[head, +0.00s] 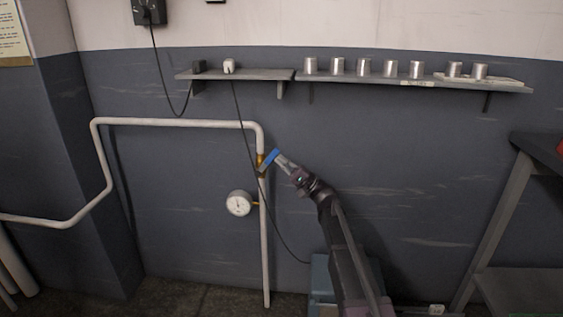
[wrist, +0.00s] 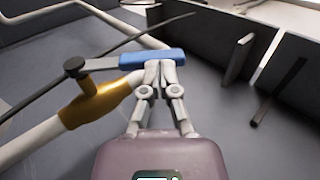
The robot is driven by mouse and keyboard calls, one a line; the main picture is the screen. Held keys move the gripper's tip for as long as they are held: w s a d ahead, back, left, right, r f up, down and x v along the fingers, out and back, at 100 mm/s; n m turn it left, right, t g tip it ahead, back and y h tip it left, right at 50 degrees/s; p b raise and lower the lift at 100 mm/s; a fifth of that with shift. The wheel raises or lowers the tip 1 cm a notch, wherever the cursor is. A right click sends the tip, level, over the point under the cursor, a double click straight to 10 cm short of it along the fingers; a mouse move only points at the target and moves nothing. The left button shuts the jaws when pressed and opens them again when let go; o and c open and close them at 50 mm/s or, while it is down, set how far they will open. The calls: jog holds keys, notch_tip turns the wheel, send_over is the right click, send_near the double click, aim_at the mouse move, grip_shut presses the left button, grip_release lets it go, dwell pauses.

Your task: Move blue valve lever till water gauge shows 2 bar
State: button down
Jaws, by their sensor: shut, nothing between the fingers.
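The blue valve lever (head: 269,160) sits on a brass valve (head: 261,161) in the white vertical pipe on the wall. In the head view the lever slants up to the right. In the wrist view the blue lever (wrist: 152,58) extends right from the brass valve body (wrist: 92,103). My gripper (head: 280,157) is shut with nothing between its fingers. Its fingertips (wrist: 160,68) are at the lever's near edge; whether they touch it I cannot tell. The round white water gauge (head: 239,204) hangs left of the pipe below the valve; its reading is too small to tell.
A black cable (head: 244,125) hangs from the shelf and passes close to the valve. A wall shelf (head: 430,84) above holds several metal cups. A blue box (head: 322,278) stands on the floor below my arm. A metal table (head: 500,220) stands at right.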

jog(key=b+v, duration=0.8)
jog(key=v, duration=0.6)
jog(key=shift+d+r, duration=0.3)
jog(key=shift+r, duration=0.05)
